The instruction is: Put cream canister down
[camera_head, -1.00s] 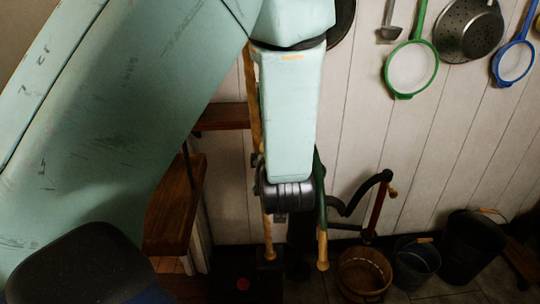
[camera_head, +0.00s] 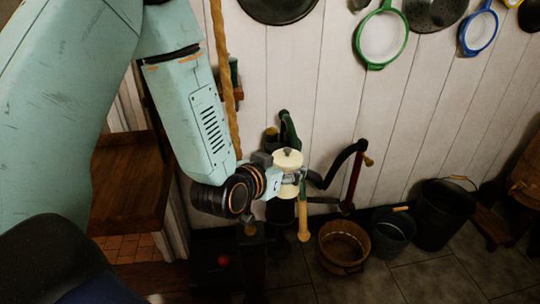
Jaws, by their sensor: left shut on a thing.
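The cream canister (camera_head: 287,162) is a small pale cylinder with a lidded top and a small knob. It is upright near the middle of the head view. My left gripper (camera_head: 292,178) is shut on it, with the wrist to its left and a finger showing at its right side. The canister is held in the air, in front of the plank wall. Part of its lower body is hidden by the gripper. My right gripper is not in view.
A wooden bucket (camera_head: 343,247), a grey bucket (camera_head: 392,234) and a black bucket (camera_head: 445,217) stand on the tiled floor at right. A wooden surface (camera_head: 132,185) is at left. Strainers, including a green one (camera_head: 381,36), hang on the wall (camera_head: 310,90).

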